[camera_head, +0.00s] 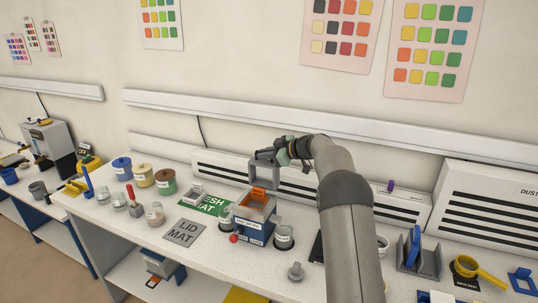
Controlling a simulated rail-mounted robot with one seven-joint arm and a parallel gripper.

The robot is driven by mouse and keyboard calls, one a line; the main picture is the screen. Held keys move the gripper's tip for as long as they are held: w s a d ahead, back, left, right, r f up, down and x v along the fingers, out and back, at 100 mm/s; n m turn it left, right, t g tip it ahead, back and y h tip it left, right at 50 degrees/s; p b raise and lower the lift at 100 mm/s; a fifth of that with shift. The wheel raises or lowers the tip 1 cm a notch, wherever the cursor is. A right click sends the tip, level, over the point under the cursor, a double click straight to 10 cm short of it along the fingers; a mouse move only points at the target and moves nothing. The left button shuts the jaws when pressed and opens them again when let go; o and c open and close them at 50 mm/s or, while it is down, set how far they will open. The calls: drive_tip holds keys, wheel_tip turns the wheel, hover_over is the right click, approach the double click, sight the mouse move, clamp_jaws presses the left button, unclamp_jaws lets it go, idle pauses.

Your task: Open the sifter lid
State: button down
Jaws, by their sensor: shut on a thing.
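The sifter (255,228) is a blue-grey box with a white label on its front, standing on the bench near the middle of the head view. The exact contact is too small to make out. The grey lid mat (185,233) lies bare to the left of the sifter.
Glass jars (284,236) stand close to the sifter. A red knob (233,239) is near its front left. A grey knobbed piece (295,271) stands near the front edge.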

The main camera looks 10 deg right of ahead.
drive_tip(key=shift+d+f, duration=0.15)
drive_tip(key=shift+f, duration=0.1)
drive_tip(key=c, duration=1.8)
unclamp_jaws()
drive_tip(key=shift+o, duration=0.2)
drive_tip(key=shift+d, duration=0.1)
drive_tip(key=shift+r, duration=0.15)
drive_tip(key=b+v, duration=0.4)
drive_tip(key=v, duration=1.3)
drive_tip(key=shift+d, duration=0.2)
drive_tip(key=shift+s, duration=0.1)
